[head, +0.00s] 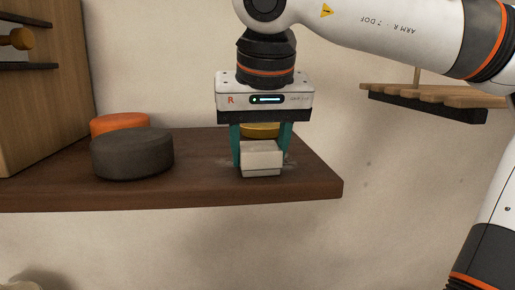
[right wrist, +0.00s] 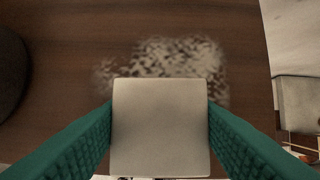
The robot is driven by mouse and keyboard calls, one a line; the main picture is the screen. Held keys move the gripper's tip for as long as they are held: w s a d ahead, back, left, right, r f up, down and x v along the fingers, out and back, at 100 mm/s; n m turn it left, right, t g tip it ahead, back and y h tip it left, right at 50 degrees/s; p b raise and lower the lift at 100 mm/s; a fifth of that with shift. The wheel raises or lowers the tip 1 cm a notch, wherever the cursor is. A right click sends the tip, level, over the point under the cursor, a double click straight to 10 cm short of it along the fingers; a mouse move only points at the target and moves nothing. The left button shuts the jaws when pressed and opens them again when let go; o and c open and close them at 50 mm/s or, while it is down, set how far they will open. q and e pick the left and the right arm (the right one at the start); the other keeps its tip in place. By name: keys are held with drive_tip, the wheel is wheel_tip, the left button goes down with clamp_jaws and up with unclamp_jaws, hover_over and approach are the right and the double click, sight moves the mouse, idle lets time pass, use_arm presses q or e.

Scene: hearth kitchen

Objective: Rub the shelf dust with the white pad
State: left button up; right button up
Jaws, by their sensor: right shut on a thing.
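The white pad (head: 262,157) is at the right part of the brown wooden shelf (head: 215,180), near its front edge. My right gripper (head: 262,150) points down and is shut on the pad, one teal finger on each side. The pad also shows in the right wrist view (right wrist: 160,125), between the fingers. Pale, patchy shelf dust (right wrist: 175,58) lies just beyond the pad there; in the head view only faint traces of it (head: 290,160) show beside the pad. The pad looks to be on or just above the shelf; I cannot tell which. My left gripper is out of view.
A dark grey round thing (head: 132,154) stands left of the pad, with an orange round thing (head: 119,124) behind it. A yellow round thing (head: 260,131) is behind my right gripper. A wooden cabinet (head: 45,100) stands at left. A small slatted rack (head: 430,98) is on the wall at right.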

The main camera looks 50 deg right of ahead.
drive_tip(key=shift+w+d, duration=0.55)
drive_tip(key=shift+w, duration=0.35)
drive_tip(key=shift+w+d, duration=2.3)
drive_tip(key=shift+w, duration=0.25)
drive_tip(key=shift+s+d, duration=0.6)
drive_tip(key=shift+s, duration=0.25)
drive_tip(key=shift+s+a+f, duration=0.2)
drive_tip(key=shift+s+a, duration=1.55)
drive_tip(key=shift+s, duration=0.2)
drive_tip(key=shift+c, duration=0.3)
drive_tip(key=shift+s+a+r, duration=0.15)
drive_tip(key=shift+s+a, duration=0.6)
drive_tip(key=shift+s, duration=0.2)
drive_tip(key=shift+s+a+r, duration=0.15)
drive_tip(key=shift+s+a, duration=0.6)
drive_tip(key=shift+s, duration=0.15)
drive_tip(key=shift+w+d+r, duration=0.15)
drive_tip(key=shift+w+r, duration=0.05)
drive_tip(key=shift+r, duration=2.8)
